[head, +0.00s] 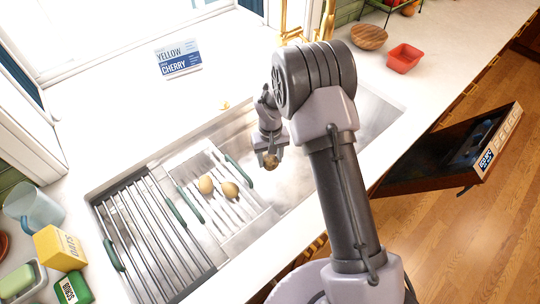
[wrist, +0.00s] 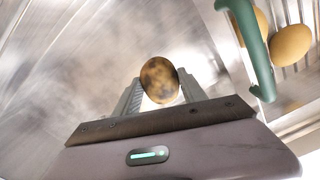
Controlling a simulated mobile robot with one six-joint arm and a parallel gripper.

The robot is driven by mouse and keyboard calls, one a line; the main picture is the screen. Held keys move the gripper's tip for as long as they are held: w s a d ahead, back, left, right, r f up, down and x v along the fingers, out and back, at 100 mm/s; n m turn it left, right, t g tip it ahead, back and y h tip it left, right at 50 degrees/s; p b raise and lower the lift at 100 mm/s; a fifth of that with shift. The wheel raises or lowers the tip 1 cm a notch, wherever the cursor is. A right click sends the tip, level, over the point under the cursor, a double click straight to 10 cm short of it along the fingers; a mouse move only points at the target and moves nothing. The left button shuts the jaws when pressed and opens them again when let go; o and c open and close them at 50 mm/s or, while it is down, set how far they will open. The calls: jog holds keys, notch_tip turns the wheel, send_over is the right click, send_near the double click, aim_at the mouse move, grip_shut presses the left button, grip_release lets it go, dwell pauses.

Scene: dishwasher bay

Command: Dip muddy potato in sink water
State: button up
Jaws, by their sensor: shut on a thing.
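My gripper (head: 270,152) is shut on a muddy potato (head: 271,161), brown with dark patches. The wrist view shows the muddy potato (wrist: 159,80) between the two fingers of my gripper (wrist: 160,92). In the head view it hangs over the steel sink (head: 295,185), just right of the rack with green handles. Whether it touches water is not clear; the sink floor looks blurred and cloudy grey in the wrist view (wrist: 80,70). Two cleaner yellowish potatoes (head: 206,185) lie on the rack's bars, left of my gripper.
A wire rack with green handles (head: 238,171) sits across the sink, beside a dark slatted rack (head: 150,240) at left. A gold faucet (head: 290,30) stands behind. A yellow/cherry sign (head: 178,57), red tub (head: 404,58) and yellow soap box (head: 60,248) are on the counter. The dishwasher door (head: 450,155) hangs open at right.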

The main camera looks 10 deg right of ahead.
notch_tip(320, 180, down, 14)
jog(key=b, duration=0.8)
jog(key=shift+f, duration=0.2)
dwell(2.1)
notch_tip(320, 180, up, 24)
jog(key=r+p, duration=0.1)
jog(key=p, duration=1.4)
send_over(270, 157)
jog(key=shift+s+f, duration=0.15)
jog(key=shift+f, duration=0.1)
dwell(1.5)
